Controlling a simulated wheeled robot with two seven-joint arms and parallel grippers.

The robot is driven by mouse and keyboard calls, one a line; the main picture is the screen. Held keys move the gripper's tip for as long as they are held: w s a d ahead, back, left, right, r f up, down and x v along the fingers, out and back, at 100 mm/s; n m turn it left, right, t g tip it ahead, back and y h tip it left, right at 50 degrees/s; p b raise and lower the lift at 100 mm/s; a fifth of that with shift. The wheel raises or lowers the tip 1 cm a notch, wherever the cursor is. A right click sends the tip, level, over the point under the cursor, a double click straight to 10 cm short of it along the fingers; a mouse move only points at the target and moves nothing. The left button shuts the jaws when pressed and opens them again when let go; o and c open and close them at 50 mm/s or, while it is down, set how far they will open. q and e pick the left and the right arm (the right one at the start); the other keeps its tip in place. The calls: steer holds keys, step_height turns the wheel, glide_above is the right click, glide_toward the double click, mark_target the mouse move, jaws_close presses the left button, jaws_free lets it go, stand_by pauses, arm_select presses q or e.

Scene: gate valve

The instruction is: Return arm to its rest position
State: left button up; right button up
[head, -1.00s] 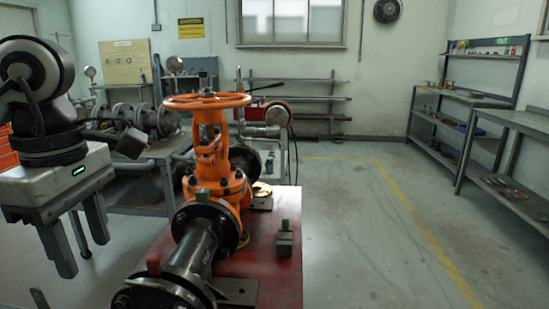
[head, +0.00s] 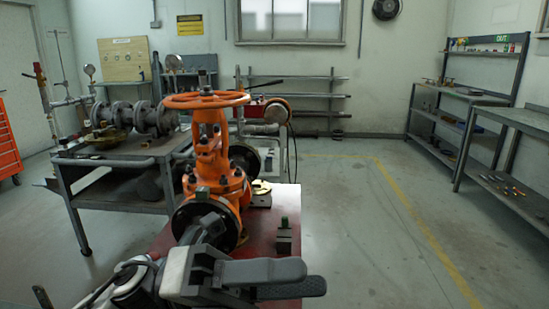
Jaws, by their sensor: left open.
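My left gripper (head: 306,278) is low in the middle of the head view, its two grey fingers pointing right. The fingers appear one behind the other, slightly apart, with nothing visible between them. My left arm (head: 130,283) comes in from the lower left behind it. My right gripper is out of view.
A metal cart (head: 120,180) with pipe parts is behind left. Shelving (head: 470,95) and a workbench (head: 510,150) line the right. The floor between is clear.

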arm_select(q)
steer(key=w+a+f+n+t+y, duration=0.4)
steer(key=w+f+n+t, duration=0.15)
steer(key=n+t, duration=0.85)
steer(key=w+a+f+n+t+y, duration=0.45)
steer(key=f+n+t, duration=0.4)
steer(key=n, duration=0.95)
steer(key=s+a+f+n+g+y, duration=0.3)
steer(key=s+f+n+y, duration=0.1)
steer(key=f, duration=0.7)
steer(key=s+a+f+n+g+y, duration=0.3)
steer(key=s+f+n+y, duration=0.2)
steer(key=f, duration=0.5)
steer(key=s+n, duration=0.2)
steer(key=s, duration=0.1)
steer(key=shift+a+f+n+p, duration=0.2)
steer(key=shift+f+n+p, duration=0.1)
steer(key=shift+f+p, duration=0.1)
